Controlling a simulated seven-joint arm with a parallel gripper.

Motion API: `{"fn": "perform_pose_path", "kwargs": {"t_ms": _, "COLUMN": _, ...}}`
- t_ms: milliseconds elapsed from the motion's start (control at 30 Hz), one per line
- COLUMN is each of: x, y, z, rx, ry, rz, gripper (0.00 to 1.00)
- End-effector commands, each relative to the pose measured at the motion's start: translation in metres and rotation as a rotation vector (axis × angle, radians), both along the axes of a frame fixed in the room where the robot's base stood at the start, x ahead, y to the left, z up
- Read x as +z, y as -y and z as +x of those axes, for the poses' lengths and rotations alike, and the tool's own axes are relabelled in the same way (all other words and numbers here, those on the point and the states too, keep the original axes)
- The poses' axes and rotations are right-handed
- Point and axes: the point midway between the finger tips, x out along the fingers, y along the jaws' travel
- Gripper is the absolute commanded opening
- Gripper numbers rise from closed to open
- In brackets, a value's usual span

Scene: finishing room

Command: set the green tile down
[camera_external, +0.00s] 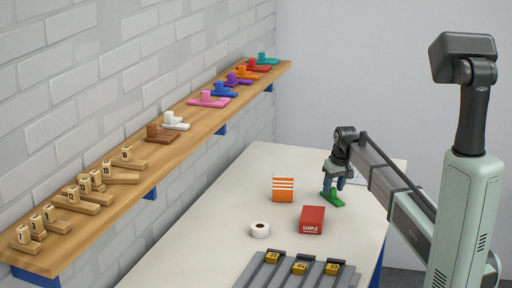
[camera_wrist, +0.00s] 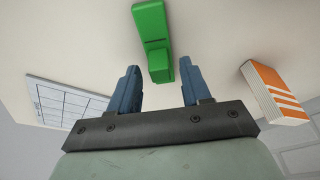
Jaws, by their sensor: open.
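The green tile (camera_external: 332,198) lies on the white table at the far right part of the tabletop, below my gripper. It is a flat green plate with a raised block at one end, and it shows in the wrist view (camera_wrist: 153,28) at top centre. My gripper (camera_external: 333,182) points down just above the tile. In the wrist view its two blue fingers (camera_wrist: 160,82) are spread apart, with the raised block near the gap between their tips. I cannot tell whether either finger touches the tile.
An orange-striped box (camera_external: 283,189), a red box (camera_external: 311,220) and a white roll (camera_external: 260,230) stand nearby on the table (camera_external: 215,225). A grey slotted rack (camera_external: 285,272) with yellow pieces is in front. A wall shelf (camera_external: 200,130) holds several coloured tiles. A gridded sheet (camera_wrist: 65,102) lies at left.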

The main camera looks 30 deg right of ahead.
Motion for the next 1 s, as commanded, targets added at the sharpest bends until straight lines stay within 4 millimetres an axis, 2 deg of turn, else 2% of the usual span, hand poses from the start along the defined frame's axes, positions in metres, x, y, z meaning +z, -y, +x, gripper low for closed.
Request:
{"fn": "perform_pose_path", "kwargs": {"t_ms": 167, "x": 0.011, "y": 0.000, "z": -0.003, "rx": 0.000, "ry": 0.000, "rz": 0.000, "gripper": 0.48}}
{"fn": "perform_pose_path", "kwargs": {"t_ms": 700, "x": 0.098, "y": 0.000, "z": -0.026, "rx": 0.000, "ry": 0.002, "rz": 0.000, "gripper": 0.48}}
{"fn": "perform_pose_path", "kwargs": {"t_ms": 1000, "x": 0.118, "y": 0.000, "z": -0.032, "rx": 0.000, "ry": 0.001, "rz": 0.000, "gripper": 0.48}}
